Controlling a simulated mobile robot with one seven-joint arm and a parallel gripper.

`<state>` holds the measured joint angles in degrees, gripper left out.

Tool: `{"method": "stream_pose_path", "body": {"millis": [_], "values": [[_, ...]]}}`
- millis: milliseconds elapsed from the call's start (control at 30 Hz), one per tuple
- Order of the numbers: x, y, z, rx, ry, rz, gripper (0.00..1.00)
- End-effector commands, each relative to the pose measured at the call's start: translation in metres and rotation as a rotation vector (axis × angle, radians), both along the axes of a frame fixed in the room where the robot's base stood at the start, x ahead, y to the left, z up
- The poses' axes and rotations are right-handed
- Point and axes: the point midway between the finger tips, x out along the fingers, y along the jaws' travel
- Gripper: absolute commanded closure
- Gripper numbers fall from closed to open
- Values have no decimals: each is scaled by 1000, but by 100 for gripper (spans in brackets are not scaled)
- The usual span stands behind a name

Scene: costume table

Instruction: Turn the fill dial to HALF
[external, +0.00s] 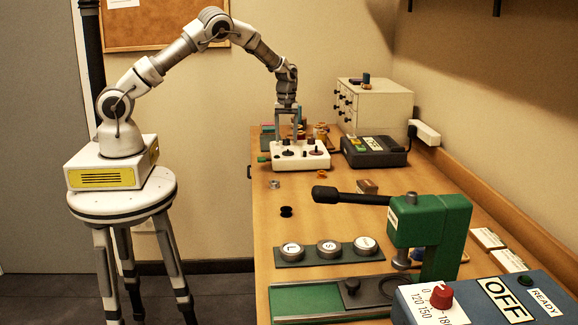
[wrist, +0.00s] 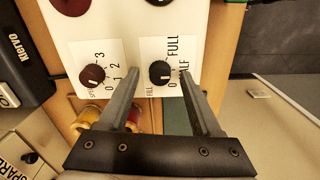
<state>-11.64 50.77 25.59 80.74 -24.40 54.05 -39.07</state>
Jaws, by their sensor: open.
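The fill dial (wrist: 160,72) is a small black knob on a white label reading FILL, 0, HALF and FULL. The mark on the knob is too small for me to tell its setting surely. The dial sits on a white control box (external: 316,160) at the far end of the table. My gripper (wrist: 160,68) is open, with its fingertips to either side of the dial in the wrist view. I cannot tell whether they touch it. In the external view my gripper (external: 289,136) points down over the box, and the dial is too small to make out.
A dark red dial (wrist: 92,76) marked 0 to 3 is beside the fill dial. Thread spools (wrist: 88,115) are close to the box. A dark device (external: 374,150) stands to its right, before a drawer cabinet (external: 377,105). A green press (external: 430,222) stands nearer.

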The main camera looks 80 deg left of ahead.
Motion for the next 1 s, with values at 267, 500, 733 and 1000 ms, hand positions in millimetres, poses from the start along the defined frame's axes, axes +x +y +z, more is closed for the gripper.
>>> {"method": "stream_pose_path", "body": {"millis": [267, 500, 733, 1000], "values": [[1, 1, 55, 3, -6, 0, 35], [1, 0, 115, 3, -7, 0, 35], [1, 0, 155, 1, -4, 1, 35], [0, 0, 170, 1, -1, 0, 35]]}}
